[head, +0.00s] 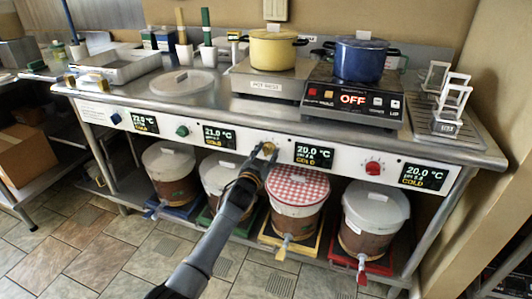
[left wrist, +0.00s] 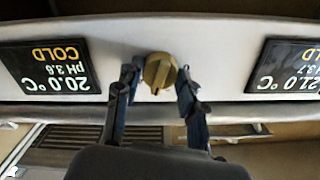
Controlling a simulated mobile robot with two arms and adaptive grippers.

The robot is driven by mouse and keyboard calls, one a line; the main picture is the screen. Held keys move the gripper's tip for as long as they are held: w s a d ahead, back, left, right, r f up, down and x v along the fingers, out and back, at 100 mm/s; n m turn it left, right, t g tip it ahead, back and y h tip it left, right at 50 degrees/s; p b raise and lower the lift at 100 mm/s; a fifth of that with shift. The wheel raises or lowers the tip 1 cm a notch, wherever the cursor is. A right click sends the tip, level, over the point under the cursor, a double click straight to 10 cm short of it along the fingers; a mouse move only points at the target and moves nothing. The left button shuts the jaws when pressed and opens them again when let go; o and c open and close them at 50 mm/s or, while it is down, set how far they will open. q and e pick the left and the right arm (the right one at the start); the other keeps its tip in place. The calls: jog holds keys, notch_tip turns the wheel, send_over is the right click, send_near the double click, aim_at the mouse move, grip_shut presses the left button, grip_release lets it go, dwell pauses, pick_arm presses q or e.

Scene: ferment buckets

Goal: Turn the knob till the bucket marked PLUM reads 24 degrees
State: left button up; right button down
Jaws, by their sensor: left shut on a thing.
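My left gripper (head: 264,158) is at the yellow knob (head: 269,148) on the white panel under the counter edge. In the left wrist view, which is upside down, its two fingers (left wrist: 158,82) stand on either side of the yellow knob (left wrist: 159,70), shut on it. The display (head: 314,156) just right of this knob reads 20.0 °C and COLD. Below stands a bucket with a red-checked cover (head: 298,187) on a yellow tray (head: 276,240). I cannot read PLUM on any bucket. My right gripper is not in view.
Blue (head: 115,118), green (head: 182,130) and red (head: 373,168) knobs sit along the same panel. The rightmost display (head: 427,176) reads 20.0 °C, COLD. White-lidded buckets (head: 375,208) stand below. A blue pot (head: 360,60) stands on a hotplate reading OFF.

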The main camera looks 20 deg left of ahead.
pick_arm(q)
jog(key=m, duration=0.3)
jog(key=shift+m, duration=2.2)
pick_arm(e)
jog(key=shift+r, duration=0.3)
